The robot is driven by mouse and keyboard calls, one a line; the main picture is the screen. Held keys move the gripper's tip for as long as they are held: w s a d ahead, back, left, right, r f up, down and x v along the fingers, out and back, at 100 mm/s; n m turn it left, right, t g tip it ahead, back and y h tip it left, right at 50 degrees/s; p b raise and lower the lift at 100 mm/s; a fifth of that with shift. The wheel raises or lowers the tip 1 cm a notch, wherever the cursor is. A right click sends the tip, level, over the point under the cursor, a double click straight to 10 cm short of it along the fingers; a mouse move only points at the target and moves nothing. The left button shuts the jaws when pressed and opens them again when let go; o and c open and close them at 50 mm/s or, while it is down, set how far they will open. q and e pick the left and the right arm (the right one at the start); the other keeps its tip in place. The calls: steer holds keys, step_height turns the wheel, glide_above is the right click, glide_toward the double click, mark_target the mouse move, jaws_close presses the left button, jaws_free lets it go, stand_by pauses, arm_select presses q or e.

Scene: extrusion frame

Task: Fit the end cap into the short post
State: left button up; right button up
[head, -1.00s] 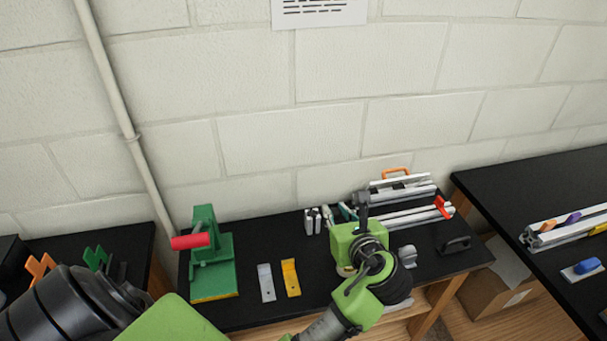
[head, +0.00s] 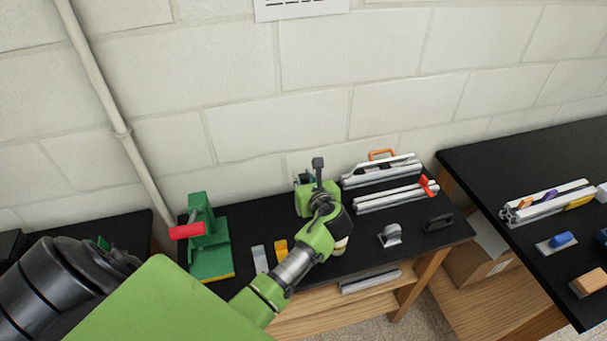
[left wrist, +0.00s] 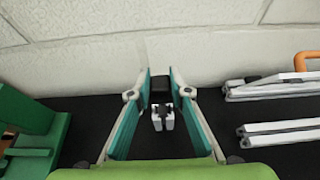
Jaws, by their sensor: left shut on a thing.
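My left gripper (head: 305,180) is over the back of the black bench in the head view. In the left wrist view the gripper (left wrist: 160,85) is shut on a small dark block, the end cap (left wrist: 160,83), between its teal fingertips. The short post (left wrist: 163,118), light grey with a slotted end, shows just below the cap in that view. A gap between cap and post cannot be judged. My right gripper is not in view.
A green press with a red handle (head: 187,231) stands left of my gripper. Grey and yellow brackets (head: 260,259) lie near the front. Aluminium extrusions (head: 395,197), a red clamp, a grey part (head: 390,235) and a black handle (head: 438,222) lie to the right. The wall is close behind.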

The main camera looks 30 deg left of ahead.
mark_target(303, 183)
arm_select(q)
steer(key=shift+f+b, duration=0.55)
steer(key=shift+f, duration=0.05)
step_height(303, 183, down, 2)
steer(key=shift+f+b, duration=0.1)
steer(key=shift+b, duration=0.5)
steer(key=shift+f, duration=0.55)
steer(key=shift+p, duration=0.3)
steer(key=shift+f, duration=0.45)
steer(key=shift+f+b, duration=0.4)
